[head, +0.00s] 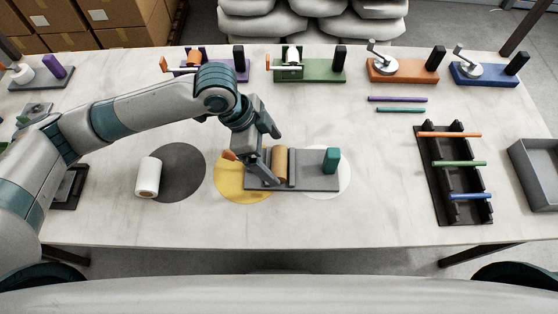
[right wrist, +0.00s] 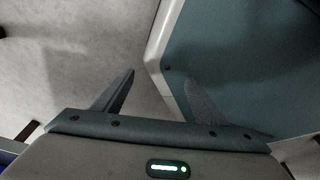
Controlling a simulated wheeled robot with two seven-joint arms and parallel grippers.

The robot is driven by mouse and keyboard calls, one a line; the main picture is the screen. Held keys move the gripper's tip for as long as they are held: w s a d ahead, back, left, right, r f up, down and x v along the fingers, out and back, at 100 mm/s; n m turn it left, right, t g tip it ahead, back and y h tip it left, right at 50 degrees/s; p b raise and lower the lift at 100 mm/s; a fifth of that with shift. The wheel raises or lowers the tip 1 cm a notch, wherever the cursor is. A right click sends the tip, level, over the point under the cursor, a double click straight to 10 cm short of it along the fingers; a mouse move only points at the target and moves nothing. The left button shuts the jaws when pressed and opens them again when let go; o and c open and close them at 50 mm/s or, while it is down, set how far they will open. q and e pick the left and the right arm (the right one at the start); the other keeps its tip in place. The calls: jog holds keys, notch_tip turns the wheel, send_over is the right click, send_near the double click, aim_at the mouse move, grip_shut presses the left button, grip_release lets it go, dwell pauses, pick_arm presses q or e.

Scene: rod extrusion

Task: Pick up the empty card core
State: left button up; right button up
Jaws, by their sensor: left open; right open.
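The card core (head: 279,165) is a brown cylinder on a grey fixture (head: 318,183) with a teal block (head: 331,160), at the middle of the table in the head view. My left gripper (head: 268,157) is open, its fingers at the core's left side. I cannot tell whether they touch it. The core's left edge is partly hidden by the fingers. My right gripper (right wrist: 158,92) is open and empty in the right wrist view, over a pale floor and away from the core.
A yellow disc (head: 232,180) and a white disc (head: 343,182) lie under the fixture. A black rack (head: 443,205) with coloured rods stands right, a grey bin (head: 540,172) beyond. Several crank fixtures line the back.

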aim_at(279, 160)
pick_arm(q)
jog(key=x, duration=0.2)
jog(key=shift+d+f+p, duration=0.25)
jog(key=shift+f+p, duration=0.05)
jog(key=shift+p, duration=0.1)
jog(key=shift+d+f, duration=0.2)
jog(key=shift+f, duration=0.2)
pick_arm(e)
jog(key=shift+g, duration=0.6)
jog(key=shift+s+d+r, duration=0.1)
jog(key=shift+s+d, duration=0.25)
jog(key=shift+s, duration=0.35)
jog(key=shift+s+d+f, duration=0.1)
jog(key=shift+s+d, duration=0.25)
jog(key=shift+s, duration=0.35)
jog(key=shift+s+d+r, duration=0.1)
jog(key=shift+s+d, duration=0.25)
jog(key=shift+s, duration=0.35)
pick_arm(q)
jog(key=c, duration=1.1)
jog(key=shift+c, duration=0.2)
pick_arm(e)
jog(key=shift+a, duration=0.4)
